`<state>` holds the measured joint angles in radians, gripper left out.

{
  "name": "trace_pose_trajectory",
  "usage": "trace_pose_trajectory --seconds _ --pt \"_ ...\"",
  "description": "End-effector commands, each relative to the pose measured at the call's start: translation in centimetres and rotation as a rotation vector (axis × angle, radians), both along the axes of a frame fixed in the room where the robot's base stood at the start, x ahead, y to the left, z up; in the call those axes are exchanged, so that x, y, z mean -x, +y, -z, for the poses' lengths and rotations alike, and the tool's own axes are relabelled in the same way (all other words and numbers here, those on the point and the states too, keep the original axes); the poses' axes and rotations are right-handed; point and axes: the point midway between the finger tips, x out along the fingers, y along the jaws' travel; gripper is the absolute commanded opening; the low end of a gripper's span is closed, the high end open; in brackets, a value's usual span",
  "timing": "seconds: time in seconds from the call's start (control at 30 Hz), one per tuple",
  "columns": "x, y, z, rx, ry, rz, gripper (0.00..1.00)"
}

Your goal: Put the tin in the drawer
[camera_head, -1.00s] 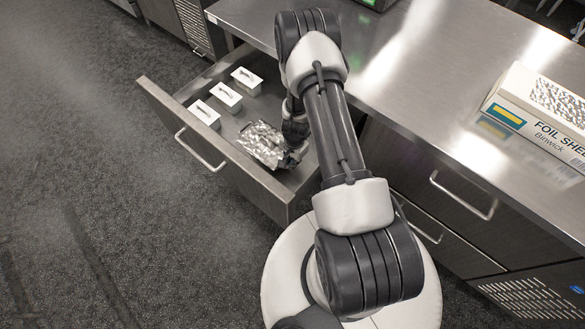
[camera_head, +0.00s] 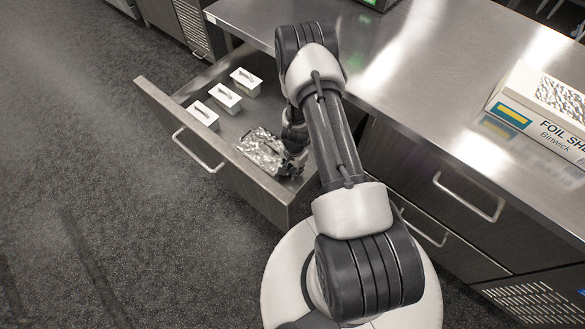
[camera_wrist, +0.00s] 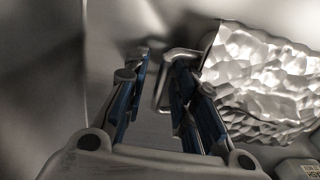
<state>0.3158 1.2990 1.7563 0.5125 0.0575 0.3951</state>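The drawer (camera_head: 226,176) is pulled open under the steel counter. In the wrist view a small silvery rim with rounded corners (camera_wrist: 160,92), possibly the tin, shows by my fingers; the right finger partly covers it. My gripper (camera_wrist: 161,62) is down inside the drawer, its two blue-and-grey fingers apart with a gap between the tips. I see no clear contact of both fingers with the rim. In the head view my arm hides most of the gripper and any tin there. Crumpled foil (camera_head: 262,152) lies in the drawer beside my gripper; it also shows in the wrist view (camera_wrist: 262,80).
Three small white lidded containers (camera_head: 227,97) stand in a row in the drawer. The drawer's front panel and side walls surround my gripper. A foil sheets box (camera_head: 545,112) lies on the counter (camera_head: 440,75). The floor left of the drawer is clear.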

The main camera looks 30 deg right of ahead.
Motion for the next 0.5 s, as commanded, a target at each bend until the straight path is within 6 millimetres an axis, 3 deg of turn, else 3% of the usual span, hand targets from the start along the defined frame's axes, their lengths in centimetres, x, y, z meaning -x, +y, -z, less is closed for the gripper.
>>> trace_pose_trajectory --seconds 0.33,0.5 --pt "0.0 0.0 -0.4 0.0 0.0 0.0 0.26" --pt "0.0 -0.1 -3.4 0.001 -0.001 0.0 0.26"
